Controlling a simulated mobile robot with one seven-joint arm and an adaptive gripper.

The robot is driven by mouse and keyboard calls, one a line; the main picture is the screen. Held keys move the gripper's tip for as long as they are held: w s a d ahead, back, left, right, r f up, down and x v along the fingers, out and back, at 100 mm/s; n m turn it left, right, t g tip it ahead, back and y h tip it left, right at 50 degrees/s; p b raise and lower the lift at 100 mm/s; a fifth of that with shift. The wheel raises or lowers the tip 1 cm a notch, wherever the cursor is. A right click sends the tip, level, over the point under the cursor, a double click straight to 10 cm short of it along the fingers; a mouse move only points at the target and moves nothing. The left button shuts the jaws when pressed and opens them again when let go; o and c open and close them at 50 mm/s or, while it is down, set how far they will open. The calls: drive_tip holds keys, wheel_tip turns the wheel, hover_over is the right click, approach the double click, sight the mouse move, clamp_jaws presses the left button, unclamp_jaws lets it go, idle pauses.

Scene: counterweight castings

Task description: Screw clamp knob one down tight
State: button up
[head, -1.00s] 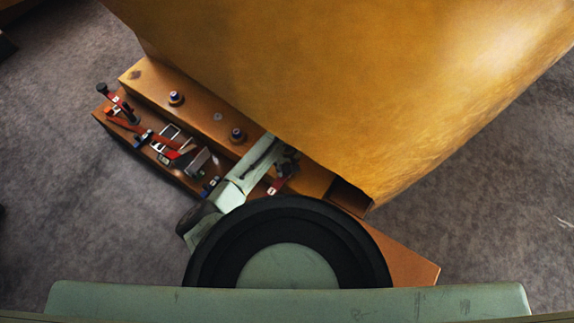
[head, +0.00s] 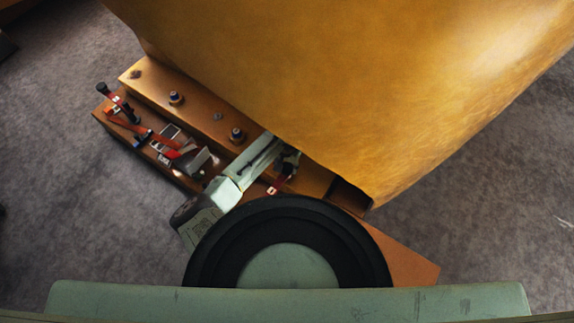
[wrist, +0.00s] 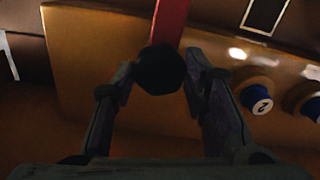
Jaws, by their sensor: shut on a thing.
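A black faceted clamp knob (wrist: 160,70) sits at the near end of a red clamp bar (wrist: 170,22) in the wrist view. My gripper (wrist: 159,72) is shut on this knob, with one finger on each side of it. In the head view a red clamp part with a white tag (head: 272,190) shows beside my arm. The number on the knob does not show, and my arm and the yellow body hide the fingertips there. I cannot tell how far down the knob is screwed.
A second red clamp (head: 122,108) is at the ledge's far left. Studs (head: 237,135) rise from the orange ledge (head: 205,112). The large yellow casting (head: 350,80) overhangs my gripper.

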sight(287, 168)
drive_tip(key=m, duration=0.5)
drive_tip(key=shift+m, duration=0.3)
drive_tip(key=m, duration=0.5)
drive_tip(key=shift+b, duration=0.35)
drive_tip(key=shift+r, duration=0.1)
drive_tip(key=shift+w, duration=0.1)
drive_tip(key=o, duration=0.9)
drive_tip(key=shift+o, duration=1.3)
wheel_tip(287, 168, up, 12)
